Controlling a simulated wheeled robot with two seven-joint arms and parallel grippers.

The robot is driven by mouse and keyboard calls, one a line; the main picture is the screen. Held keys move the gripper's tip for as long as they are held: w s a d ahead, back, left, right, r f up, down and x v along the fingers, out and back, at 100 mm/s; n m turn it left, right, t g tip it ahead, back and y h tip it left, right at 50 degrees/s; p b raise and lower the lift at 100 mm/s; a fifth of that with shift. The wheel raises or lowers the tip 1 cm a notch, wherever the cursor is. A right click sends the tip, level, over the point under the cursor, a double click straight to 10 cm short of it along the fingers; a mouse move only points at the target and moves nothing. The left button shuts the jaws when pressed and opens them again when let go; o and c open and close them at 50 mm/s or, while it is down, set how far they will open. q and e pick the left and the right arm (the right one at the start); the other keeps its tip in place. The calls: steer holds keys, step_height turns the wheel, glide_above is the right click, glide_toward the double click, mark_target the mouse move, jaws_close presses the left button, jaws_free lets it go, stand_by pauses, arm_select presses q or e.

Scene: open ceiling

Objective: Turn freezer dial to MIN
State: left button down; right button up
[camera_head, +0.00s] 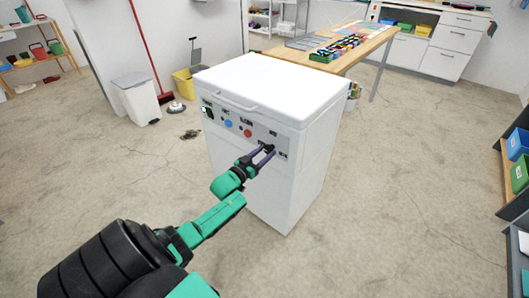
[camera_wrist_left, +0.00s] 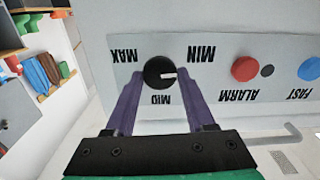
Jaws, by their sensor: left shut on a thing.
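The white chest freezer (camera_head: 245,137) stands on the floor with its lid shut and a control panel on its front. The black freezer dial (camera_wrist_left: 154,69) sits between the printed words MAX, MID and MIN, which appear upside down in the left wrist view. Its white mark points right in that view, between MID and MIN. My left gripper (camera_head: 266,150) reaches the right end of the panel, and its purple fingers are shut on the dial, one on each side. In the head view the fingers partly hide the dial. My right gripper is not in view.
A red button (camera_wrist_left: 244,68) labelled ALARM and a blue button (camera_wrist_left: 310,68) labelled FAST lie along the panel beside the dial. The freezer's handle (camera_head: 235,101) juts out above the panel. A wooden table (camera_head: 360,45) stands behind, and the floor in front is clear.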

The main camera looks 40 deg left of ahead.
arm_select(q)
steer(key=shift+n, duration=0.6)
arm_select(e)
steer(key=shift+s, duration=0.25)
arm_select(q)
steer(key=shift+c, duration=1.4)
jaws_free()
steer(key=s+p, duration=0.4)
steer(key=s, duration=1)
steer(key=shift+s+d, duration=0.15)
steer(key=shift+s, duration=0.15)
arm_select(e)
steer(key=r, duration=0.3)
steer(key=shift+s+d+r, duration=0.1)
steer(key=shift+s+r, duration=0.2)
arm_select(q)
steer(key=shift+f, duration=0.15)
